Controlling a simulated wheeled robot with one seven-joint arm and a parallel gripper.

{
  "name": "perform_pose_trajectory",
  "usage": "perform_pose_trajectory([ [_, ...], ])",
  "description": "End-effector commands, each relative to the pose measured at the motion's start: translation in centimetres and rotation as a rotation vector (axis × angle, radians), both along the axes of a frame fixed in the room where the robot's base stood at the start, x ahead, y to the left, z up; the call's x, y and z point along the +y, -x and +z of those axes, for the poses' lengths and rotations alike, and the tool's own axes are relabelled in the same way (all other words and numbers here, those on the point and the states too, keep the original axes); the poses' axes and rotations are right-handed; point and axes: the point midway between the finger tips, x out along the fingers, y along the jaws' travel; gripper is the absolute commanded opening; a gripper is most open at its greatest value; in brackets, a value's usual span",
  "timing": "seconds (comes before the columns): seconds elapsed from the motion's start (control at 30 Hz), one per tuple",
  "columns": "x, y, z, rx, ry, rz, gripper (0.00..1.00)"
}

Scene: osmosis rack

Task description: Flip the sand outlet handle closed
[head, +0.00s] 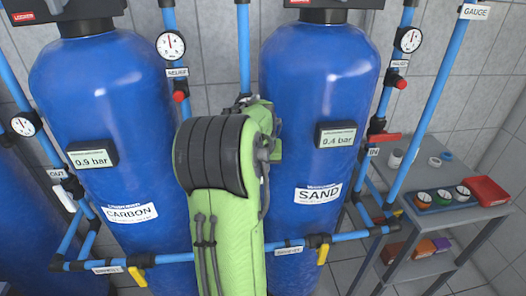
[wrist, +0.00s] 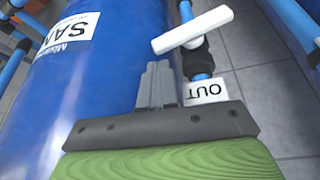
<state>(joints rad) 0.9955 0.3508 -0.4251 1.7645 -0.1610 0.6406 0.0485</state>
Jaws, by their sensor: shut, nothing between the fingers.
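The sand tank (head: 318,85) is a tall blue cylinder with a SAND label; part of it fills the left of the wrist view (wrist: 100,90). The sand outlet handle (wrist: 193,33) is a white bar, set slantwise across a blue pipe at a black valve, above a tag reading OUT (wrist: 205,90). My gripper (wrist: 158,66) is shut and empty. Its fingertips are just below the handle's left end in the wrist view; I cannot tell whether they touch it. In the head view my green arm hides the outlet handle and my gripper.
The carbon tank (head: 110,120) stands at left. A red inlet handle (head: 384,137) is right of the sand tank. Blue pipes with yellow handles (head: 322,254) cross low in front. A grey table (head: 440,225) with gauges and a red tray (head: 487,191) stands at right.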

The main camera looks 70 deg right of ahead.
Motion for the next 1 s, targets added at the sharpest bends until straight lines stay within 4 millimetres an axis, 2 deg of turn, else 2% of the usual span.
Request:
perform_pose_trajectory([
  [0.03, 0.5, 0.0, 1.6, -0.003, 0.005, 0.002, 0.00],
  [0.3, 3.1, 0.4, 7.8, -0.003, 0.005, 0.002, 0.00],
  [0.5, 4.5, 0.8, 11.0, -0.001, 0.003, 0.000, 0.00],
  [0.63, 4.9, 0.8, 11.7, 0.000, 0.000, 0.000, 0.00],
  [1.0, 4.9, 0.8, 11.7, 0.000, 0.000, 0.000, 0.00],
])
